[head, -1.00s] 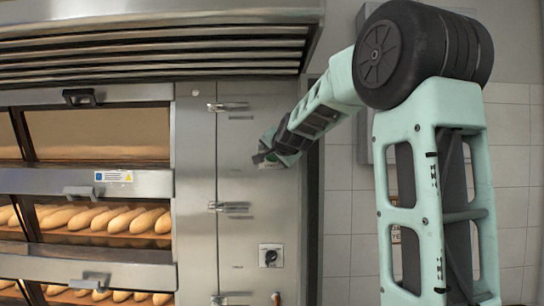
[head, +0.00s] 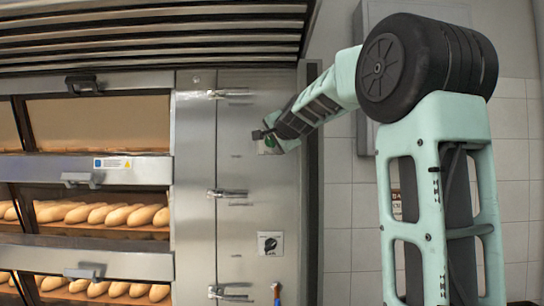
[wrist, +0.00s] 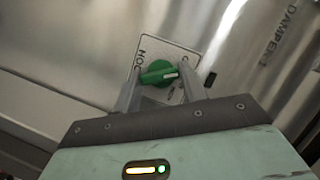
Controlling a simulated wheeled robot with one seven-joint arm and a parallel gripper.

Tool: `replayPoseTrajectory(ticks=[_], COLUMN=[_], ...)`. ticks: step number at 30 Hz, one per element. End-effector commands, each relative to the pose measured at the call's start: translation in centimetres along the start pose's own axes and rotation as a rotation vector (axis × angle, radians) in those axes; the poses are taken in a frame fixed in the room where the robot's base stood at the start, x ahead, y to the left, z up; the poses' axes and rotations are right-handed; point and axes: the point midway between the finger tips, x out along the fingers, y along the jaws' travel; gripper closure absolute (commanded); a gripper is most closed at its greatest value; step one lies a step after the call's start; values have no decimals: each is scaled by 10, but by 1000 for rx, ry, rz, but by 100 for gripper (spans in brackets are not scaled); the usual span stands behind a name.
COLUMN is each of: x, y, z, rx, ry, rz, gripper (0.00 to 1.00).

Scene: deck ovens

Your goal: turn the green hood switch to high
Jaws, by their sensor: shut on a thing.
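The green hood switch (wrist: 158,73) is a round knob with a raised grip and a white mark, on a pale plate (wrist: 183,57) lettered partly "HOO". In the wrist view the white mark points to the right. My gripper (wrist: 160,78) has one finger on each side of the knob and is shut on it. In the head view my gripper (head: 266,140) is at the upper part of the steel panel. There the fingers and wrist cover most of the switch, and only a bit of green shows.
A black knob (head: 270,243) sits lower on the same panel. Door latches (head: 228,194) stick out to the left of my gripper. Deck ovens with loaves (head: 100,214) fill the left. The wrist view shows a "DAMPER" label (wrist: 277,38). The tiled wall (head: 338,225) is at the right.

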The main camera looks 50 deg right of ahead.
Motion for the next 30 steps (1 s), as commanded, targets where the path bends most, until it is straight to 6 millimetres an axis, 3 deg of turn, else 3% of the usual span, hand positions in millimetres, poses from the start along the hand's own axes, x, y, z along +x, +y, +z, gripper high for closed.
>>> replayPoseTrajectory(ticks=[1,11,30], x=[2,2,3], y=[9,10,11], z=[5,5,6], rx=[24,236,791], ry=[1,0,-1], rz=[-13,-100,-326], gripper=[81,81,81])
